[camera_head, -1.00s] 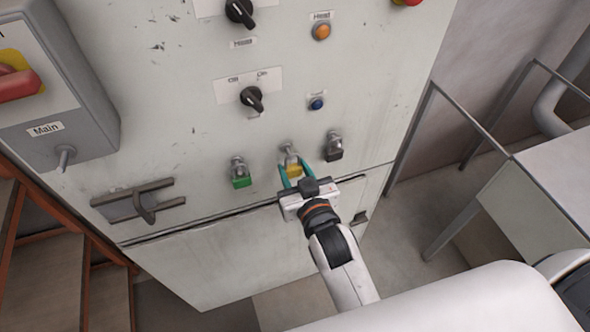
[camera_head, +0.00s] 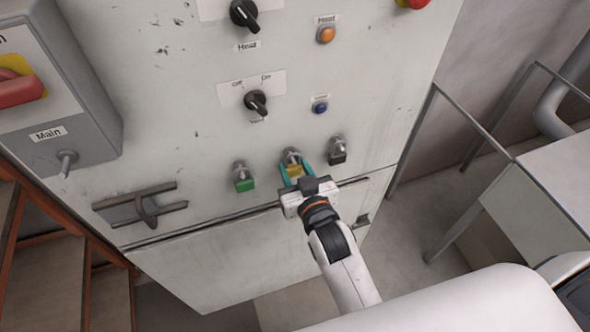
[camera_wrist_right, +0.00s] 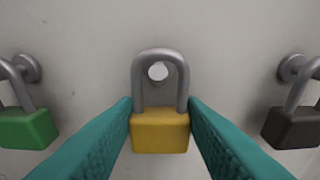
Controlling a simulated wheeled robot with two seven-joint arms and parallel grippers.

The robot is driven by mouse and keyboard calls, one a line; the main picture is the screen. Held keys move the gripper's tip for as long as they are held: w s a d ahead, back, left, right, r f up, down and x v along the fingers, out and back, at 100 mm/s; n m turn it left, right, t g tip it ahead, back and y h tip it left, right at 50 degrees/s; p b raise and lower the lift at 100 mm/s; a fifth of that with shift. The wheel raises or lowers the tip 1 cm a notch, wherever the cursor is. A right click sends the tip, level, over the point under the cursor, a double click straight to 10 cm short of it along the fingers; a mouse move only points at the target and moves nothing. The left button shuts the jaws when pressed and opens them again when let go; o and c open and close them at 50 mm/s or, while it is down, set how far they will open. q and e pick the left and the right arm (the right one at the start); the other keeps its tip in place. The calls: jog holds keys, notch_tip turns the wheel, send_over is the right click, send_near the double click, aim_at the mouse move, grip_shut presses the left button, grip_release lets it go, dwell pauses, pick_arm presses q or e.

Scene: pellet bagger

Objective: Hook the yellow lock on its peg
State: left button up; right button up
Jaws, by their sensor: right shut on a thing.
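The yellow lock (camera_head: 295,171) is between the teal fingers of my right gripper (camera_head: 297,172), in front of the panel. In the right wrist view the yellow lock (camera_wrist_right: 160,131) is upright with its grey shackle up. My right gripper (camera_wrist_right: 160,128) is shut on its body from both sides. The peg's round pale end (camera_wrist_right: 158,72) shows inside the shackle loop, near its top. I cannot tell how far the shackle is along the peg. My left gripper is not in view.
A green lock (camera_head: 243,181) hangs on a peg to the left, and a black lock (camera_head: 337,154) hangs on one to the right. A latch handle (camera_head: 145,205) sticks out at lower left. Knobs and buttons are above.

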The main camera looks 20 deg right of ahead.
jog(key=shift+r, duration=0.1)
jog(key=o, duration=0.8)
jog(key=shift+s, duration=0.1)
jog(key=shift+o, duration=1.4)
jog(key=s+r+b, duration=0.1)
jog(key=s+b, duration=0.1)
jog(key=s, duration=0.9)
jog(key=shift+s+d+r+b, duration=0.2)
jog(key=shift+s+r+b, duration=0.15)
jog(key=shift+s+b, duration=0.05)
